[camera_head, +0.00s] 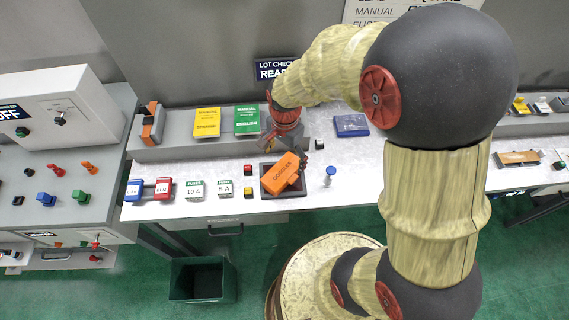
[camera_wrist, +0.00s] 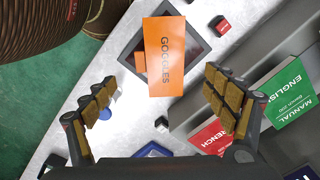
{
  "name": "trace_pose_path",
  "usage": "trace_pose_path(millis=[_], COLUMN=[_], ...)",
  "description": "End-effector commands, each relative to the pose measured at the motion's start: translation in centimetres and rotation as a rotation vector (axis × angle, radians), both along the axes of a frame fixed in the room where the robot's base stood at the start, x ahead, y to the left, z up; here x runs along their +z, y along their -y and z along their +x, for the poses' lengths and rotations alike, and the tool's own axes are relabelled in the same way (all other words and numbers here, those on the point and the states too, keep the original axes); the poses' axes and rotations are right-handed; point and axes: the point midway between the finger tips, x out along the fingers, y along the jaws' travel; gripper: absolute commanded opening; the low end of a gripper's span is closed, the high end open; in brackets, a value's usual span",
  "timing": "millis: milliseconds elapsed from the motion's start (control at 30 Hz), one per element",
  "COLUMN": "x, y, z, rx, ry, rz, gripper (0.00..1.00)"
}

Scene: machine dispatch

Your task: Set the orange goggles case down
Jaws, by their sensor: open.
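The orange goggles case (camera_head: 279,174) is a flat box marked GOGGLES. It lies slantwise over a dark square tray (camera_head: 298,191) on the bench and also fills the upper middle of the wrist view (camera_wrist: 165,66). One end reaches past the tray's rim, and a second orange patch shows beside it inside the tray. I cannot tell whether the case lies flat or tilted. My gripper (camera_head: 291,146) is above the far end of the case. Its fingers are wide apart in the wrist view (camera_wrist: 162,103), with nothing held between them.
Red and yellow small blocks and white fuse boxes (camera_head: 195,190) stand left of the tray. A blue-topped item (camera_head: 329,175) stands close on its right. Yellow and green manuals (camera_head: 246,119) lie on the raised back shelf. A green bin (camera_head: 203,280) is on the floor.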

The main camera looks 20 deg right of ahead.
Motion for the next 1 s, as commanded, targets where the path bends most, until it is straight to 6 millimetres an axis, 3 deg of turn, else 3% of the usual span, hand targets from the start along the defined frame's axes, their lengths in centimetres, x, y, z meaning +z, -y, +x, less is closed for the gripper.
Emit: trace_pose_path(millis=[267,367,433,600,700,833,1000], x=[3.0,5.7,8.6,16.5,19.8,22.5,23.8], y=[0.0,0.0,-0.1,-0.2,-0.3,-0.4,-0.4], z=[-0.1,-0.5,-1.3,-5.1,-7.9,-11.0,-13.1], rx=[0.018,0.1,0.202,0.534,0.722,0.915,1.049], ry=[0.011,0.054,0.101,0.249,0.323,0.391,0.431], rz=[0.0,-0.004,-0.013,-0.076,-0.133,-0.207,-0.267], gripper=[0.85,0.85,0.85,0.85,0.85,0.85,0.85])
